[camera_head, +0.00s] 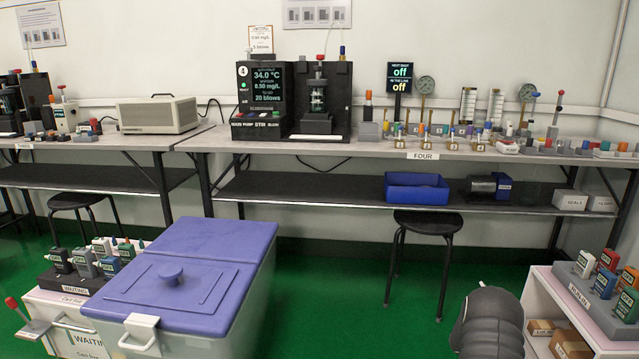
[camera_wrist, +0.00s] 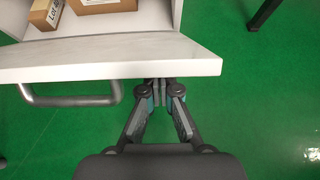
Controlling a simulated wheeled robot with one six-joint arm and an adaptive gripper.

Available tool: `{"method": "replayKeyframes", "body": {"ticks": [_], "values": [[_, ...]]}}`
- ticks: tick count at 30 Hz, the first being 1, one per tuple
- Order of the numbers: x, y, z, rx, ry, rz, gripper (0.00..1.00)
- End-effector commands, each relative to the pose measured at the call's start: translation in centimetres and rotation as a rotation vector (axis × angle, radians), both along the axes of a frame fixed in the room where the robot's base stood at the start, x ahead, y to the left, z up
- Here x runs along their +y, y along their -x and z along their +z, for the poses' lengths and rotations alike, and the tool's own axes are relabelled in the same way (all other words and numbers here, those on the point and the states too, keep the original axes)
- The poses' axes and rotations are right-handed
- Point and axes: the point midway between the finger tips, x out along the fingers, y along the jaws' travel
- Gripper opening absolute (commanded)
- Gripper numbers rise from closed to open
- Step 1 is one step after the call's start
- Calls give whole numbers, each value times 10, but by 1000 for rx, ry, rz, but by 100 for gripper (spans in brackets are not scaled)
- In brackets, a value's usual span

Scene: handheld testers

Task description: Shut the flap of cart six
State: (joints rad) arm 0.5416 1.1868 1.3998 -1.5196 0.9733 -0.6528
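A white cart (camera_head: 548,290) with an open front stands at the lower right of the head view; no number is readable on it. In the wrist view a pale marbled panel (camera_wrist: 110,58), seemingly its flap, stands out in front of the open compartment, with a grey bar handle (camera_wrist: 70,98) at its near edge. My gripper (camera_wrist: 158,84) is at the panel's near edge, right of the handle. Its fingertips are together with nothing visible between them, and I cannot tell whether they touch the panel. In the head view the gripper is hidden behind my arm.
Cardboard boxes (camera_wrist: 105,3) lie inside the compartment. Several coloured testers (camera_head: 607,262) stand on the cart top. A black stool (camera_head: 428,222) is behind, and a blue-lidded bin (camera_head: 185,285) stands at left. Green floor is clear between them.

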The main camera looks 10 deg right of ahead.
Motion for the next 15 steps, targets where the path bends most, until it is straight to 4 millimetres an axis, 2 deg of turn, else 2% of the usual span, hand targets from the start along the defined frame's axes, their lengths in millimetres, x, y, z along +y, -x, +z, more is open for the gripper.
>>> {"method": "replayKeyframes", "body": {"ticks": [15], "values": [[-15,4,13,1,1,-1,0]]}}
